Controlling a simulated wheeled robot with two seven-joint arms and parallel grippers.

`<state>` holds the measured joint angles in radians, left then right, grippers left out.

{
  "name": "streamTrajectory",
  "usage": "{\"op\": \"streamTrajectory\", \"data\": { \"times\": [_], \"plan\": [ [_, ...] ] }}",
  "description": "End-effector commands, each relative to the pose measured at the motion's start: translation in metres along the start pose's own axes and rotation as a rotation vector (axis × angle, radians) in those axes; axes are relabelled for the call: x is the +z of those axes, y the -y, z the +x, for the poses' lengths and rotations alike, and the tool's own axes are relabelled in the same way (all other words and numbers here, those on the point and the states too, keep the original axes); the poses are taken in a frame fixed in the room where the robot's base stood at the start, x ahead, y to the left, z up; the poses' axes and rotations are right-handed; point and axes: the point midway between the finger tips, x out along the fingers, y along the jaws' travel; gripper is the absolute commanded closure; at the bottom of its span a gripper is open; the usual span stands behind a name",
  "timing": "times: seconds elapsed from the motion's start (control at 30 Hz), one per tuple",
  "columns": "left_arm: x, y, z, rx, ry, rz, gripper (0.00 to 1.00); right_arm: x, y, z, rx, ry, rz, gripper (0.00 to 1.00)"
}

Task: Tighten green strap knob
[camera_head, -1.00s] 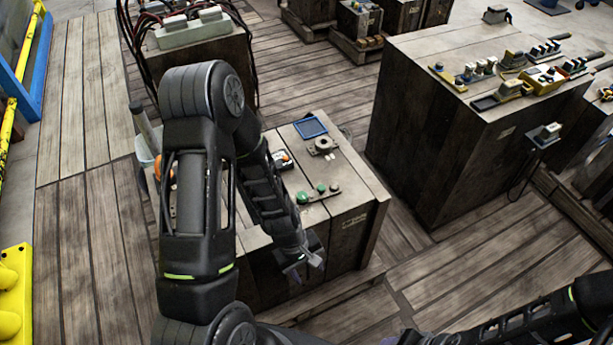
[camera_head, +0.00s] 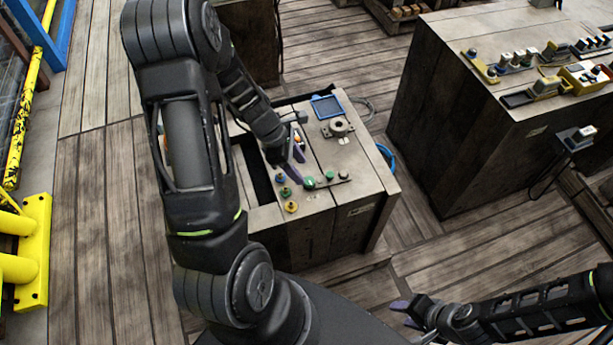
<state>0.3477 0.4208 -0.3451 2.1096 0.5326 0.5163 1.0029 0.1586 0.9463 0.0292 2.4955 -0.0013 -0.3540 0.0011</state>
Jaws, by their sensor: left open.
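A metal strap (camera_head: 337,178) lies on the wooden crate top, with a larger green knob (camera_head: 310,182) at its left end and a smaller green knob (camera_head: 330,175) beside it. A row of small knobs lies to the left: blue (camera_head: 280,178), green (camera_head: 285,191) and yellow (camera_head: 291,206). My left gripper (camera_head: 294,163) is open and empty, pointing down over the crate, just behind and left of the larger green knob. It appears apart from the knobs. My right gripper (camera_head: 405,314) is low in front of the crate, its fingers apart and empty.
A blue tray (camera_head: 326,107) and a round metal flange (camera_head: 338,128) sit at the back of the wooden crate (camera_head: 370,190). A dark slot opens at its left. A larger crate (camera_head: 440,120) with several switches stands right. A yellow barrier (camera_head: 35,250) stands left.

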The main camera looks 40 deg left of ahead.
Motion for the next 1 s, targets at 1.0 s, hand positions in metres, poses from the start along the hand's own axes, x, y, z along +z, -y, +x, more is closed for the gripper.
{"op": "streamTrajectory", "data": {
  "times": [1.0],
  "plan": [
    [-0.001, 0.0, 0.057, 0.001, -0.002, 0.001, 0.75, 0.0, -0.002, 0.006, 0.0, -0.001, 0.0, 0.6]
  ]
}}
